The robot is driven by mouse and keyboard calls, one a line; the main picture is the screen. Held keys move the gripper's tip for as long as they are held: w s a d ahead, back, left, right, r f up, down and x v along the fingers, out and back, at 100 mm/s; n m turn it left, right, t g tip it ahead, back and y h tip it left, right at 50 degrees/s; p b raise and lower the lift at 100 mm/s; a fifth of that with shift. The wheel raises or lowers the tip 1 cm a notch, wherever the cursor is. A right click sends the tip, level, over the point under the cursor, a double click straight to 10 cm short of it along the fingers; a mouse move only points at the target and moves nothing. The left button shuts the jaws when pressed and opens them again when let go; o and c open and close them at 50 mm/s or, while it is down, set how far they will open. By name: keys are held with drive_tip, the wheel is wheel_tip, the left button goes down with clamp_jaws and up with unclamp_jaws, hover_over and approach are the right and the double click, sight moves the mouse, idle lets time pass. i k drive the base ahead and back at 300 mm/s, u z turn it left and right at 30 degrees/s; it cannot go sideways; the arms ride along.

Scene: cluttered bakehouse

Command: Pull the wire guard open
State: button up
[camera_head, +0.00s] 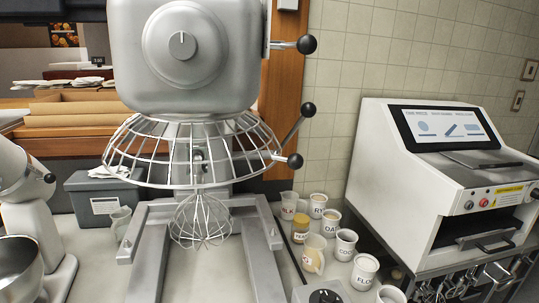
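The wire guard (140,158) is a bowl-shaped cage of metal rods. It hangs beneath the grey head of the large mixer (195,85) and spans its front. A lever with a black ball knob (295,161) sticks out at the guard's right edge. A wire whisk (201,222) hangs below the guard between the mixer's two forward legs. No bowl shows under the whisk. My gripper is not in this view, so its opening cannot be seen.
Two more black-knobbed levers (307,44) (308,109) project at the mixer's right. Several labelled cups (346,244) crowd the counter right of the legs. A white machine with a screen (430,190) stands farther right. A smaller mixer (28,215) and a grey bin (103,201) stand left.

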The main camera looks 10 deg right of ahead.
sight(295, 161)
drive_tip(key=k, duration=1.25)
drive_tip(key=z, duration=0.35)
drive_tip(key=i, duration=1.15)
drive_tip(key=z, duration=0.6)
drive_tip(key=i, duration=0.7)
drive_tip(key=z, duration=0.1)
